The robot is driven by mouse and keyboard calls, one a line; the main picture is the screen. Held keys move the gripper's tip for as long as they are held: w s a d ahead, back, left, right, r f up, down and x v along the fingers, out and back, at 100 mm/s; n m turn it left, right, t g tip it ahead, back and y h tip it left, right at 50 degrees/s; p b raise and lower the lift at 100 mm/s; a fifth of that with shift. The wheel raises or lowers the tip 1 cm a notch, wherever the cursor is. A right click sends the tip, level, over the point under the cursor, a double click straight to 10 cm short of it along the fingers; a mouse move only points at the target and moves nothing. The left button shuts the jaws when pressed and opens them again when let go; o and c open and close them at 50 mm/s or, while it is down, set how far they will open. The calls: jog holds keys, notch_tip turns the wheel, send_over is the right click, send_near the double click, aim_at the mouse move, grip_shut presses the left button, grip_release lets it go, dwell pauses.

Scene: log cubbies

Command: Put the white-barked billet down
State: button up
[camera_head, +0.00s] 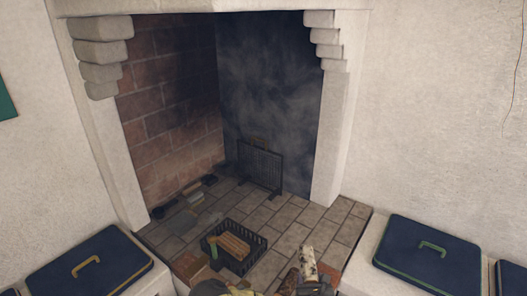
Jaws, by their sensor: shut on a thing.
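The white-barked billet (308,262) stands out near the bottom edge, right of centre, pale with dark marks and held roughly upright. My gripper (316,286) is at its lower end, shut on it; the jaws are mostly cut off by the frame edge and hard to make out. A darker brown log (289,282) shows just left of the billet. Whether the billet touches anything below cannot be told.
A black slatted basket (210,245) with split wood (234,244) stands on the tiled hearth (285,241). A dark metal grate (260,166) stands at the back. Dark blue cushioned lids flank the hearth, left (92,262) and right (425,258). Tiles right of the basket look clear.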

jog(key=s+r+p, duration=0.2)
jog(key=r+p, duration=0.7)
jog(key=s+r+p, duration=0.2)
jog(key=r+p, duration=0.7)
jog(key=shift+s+r, duration=0.25)
jog(key=shift+a+f, duration=0.1)
jog(key=shift+f, duration=0.05)
jog(key=f, duration=0.2)
jog(key=s+f, duration=0.1)
jog(key=f, duration=0.2)
jog(key=shift+s+f, duration=0.25)
jog(key=shift+f, duration=0.05)
